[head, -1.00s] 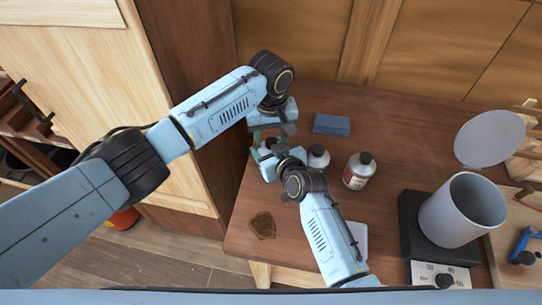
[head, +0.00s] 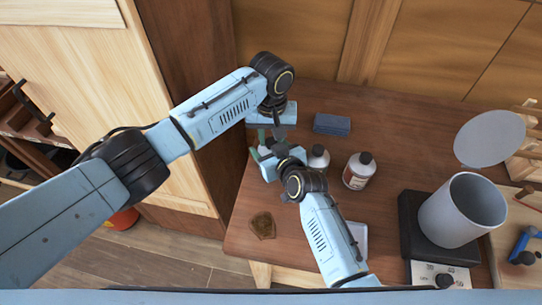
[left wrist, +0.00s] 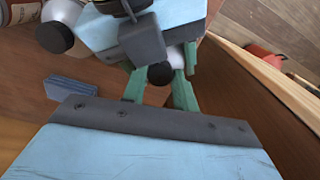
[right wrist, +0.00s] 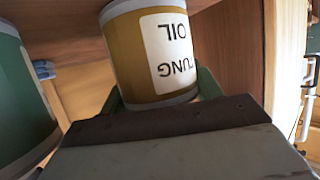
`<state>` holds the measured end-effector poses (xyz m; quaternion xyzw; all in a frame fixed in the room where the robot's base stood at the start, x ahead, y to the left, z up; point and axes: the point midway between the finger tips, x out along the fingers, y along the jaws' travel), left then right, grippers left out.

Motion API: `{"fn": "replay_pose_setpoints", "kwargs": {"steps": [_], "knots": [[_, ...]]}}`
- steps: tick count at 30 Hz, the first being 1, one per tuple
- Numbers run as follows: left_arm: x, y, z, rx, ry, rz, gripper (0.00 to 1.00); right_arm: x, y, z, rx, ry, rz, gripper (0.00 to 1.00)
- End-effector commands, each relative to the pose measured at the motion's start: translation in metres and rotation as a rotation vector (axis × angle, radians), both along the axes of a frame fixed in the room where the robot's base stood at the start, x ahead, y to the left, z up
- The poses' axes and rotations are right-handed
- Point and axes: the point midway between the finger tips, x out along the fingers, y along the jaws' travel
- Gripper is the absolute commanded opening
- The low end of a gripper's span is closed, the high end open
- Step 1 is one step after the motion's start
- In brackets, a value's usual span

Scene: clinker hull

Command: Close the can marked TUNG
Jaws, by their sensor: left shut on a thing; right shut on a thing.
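The TUNG can (right wrist: 135,55) is ochre with a white label reading TUNG OIL, upside down in the right wrist view. My right gripper (right wrist: 160,95) is shut on its body, a green finger on each side. In the left wrist view a dark round cap (left wrist: 160,74) sits against a pale top between the green fingers of my left gripper (left wrist: 160,92), which is shut on it. How firmly the cap is seated cannot be told. In the head view my left gripper (head: 264,143) is above my right gripper (head: 266,168), and both mostly hide the can.
A grey pot (head: 445,215) stands on a dark base at right. A wooden cabinet wall borders the left.

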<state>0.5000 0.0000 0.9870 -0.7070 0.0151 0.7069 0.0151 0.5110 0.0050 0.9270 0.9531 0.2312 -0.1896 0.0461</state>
Motion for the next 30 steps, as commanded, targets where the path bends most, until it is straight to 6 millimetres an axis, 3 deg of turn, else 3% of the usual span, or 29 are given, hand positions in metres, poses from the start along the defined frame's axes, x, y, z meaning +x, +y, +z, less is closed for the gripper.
{"fn": "replay_pose_setpoints", "kwargs": {"steps": [10, 11, 15, 23, 30], "knots": [[0.000, 0.000, 0.000, 0.000, 0.001, -0.045, 0.01, 0.000, 0.000, -0.001, -0.001, 0.002, 0.000, 0.00], [0.000, 0.000, 0.000, 0.000, 0.001, -0.044, 0.33, 0.000, 0.000, -0.001, -0.001, 0.002, 0.000, 0.00], [0.000, 0.000, 0.000, 0.000, 0.001, -0.043, 0.51, 0.000, 0.000, -0.001, -0.001, 0.002, 0.000, 0.00], [0.000, 0.000, 0.001, 0.000, 0.000, -0.043, 0.51, 0.000, 0.000, -0.001, -0.001, 0.002, 0.000, 0.00], [0.000, 0.000, 0.028, -0.002, -0.002, -0.043, 0.51, 0.000, 0.000, -0.001, -0.001, 0.002, 0.000, 0.00]]}}
